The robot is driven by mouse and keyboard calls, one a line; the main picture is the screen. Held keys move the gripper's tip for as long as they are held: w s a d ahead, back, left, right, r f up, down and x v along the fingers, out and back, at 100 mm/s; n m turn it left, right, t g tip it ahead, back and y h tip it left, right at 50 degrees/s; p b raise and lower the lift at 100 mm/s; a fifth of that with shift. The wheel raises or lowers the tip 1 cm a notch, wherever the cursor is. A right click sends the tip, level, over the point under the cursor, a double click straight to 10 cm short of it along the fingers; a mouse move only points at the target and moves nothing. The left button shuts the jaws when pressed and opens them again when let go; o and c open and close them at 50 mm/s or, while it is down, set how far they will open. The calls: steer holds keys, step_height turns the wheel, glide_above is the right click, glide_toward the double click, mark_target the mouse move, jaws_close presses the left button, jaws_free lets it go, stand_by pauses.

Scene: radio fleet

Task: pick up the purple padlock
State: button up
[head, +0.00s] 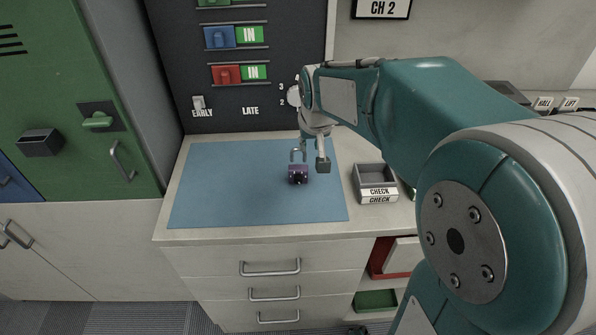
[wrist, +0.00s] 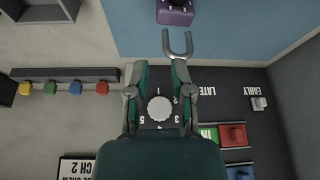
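The purple padlock (head: 298,174) sits on the blue mat (head: 230,190), near its right part, with its grey shackle pointing up. In the wrist view the padlock's purple body (wrist: 175,12) is cut by the top edge, and its U-shaped shackle reaches down toward my right-hand finger. My gripper (head: 312,157) is above and beside the padlock, with one dark fingertip just right of the shackle. In the wrist view my gripper (wrist: 159,66) has its fingers apart with nothing between them. I cannot tell whether a finger touches the shackle.
A grey tray marked CHECK (head: 375,178) stands right of the mat. A dark panel (head: 270,108) with IN tags and a knob rises behind the counter. A green locker (head: 70,90) is at left. The mat's left part is clear.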

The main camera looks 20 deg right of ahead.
mark_target(304, 157)
steer(key=x, duration=0.5)
steer(key=a+x, duration=0.1)
steer(key=x, duration=0.1)
steer(key=shift+w+f, duration=0.15)
steer(key=shift+f, duration=0.1)
steer(key=shift+w+d+f, duration=0.1)
steer(key=shift+d+f, duration=0.15)
steer(key=shift+d, duration=0.1)
steer(key=shift+a, duration=0.1)
jaws_close()
steer(key=shift+a, duration=0.15)
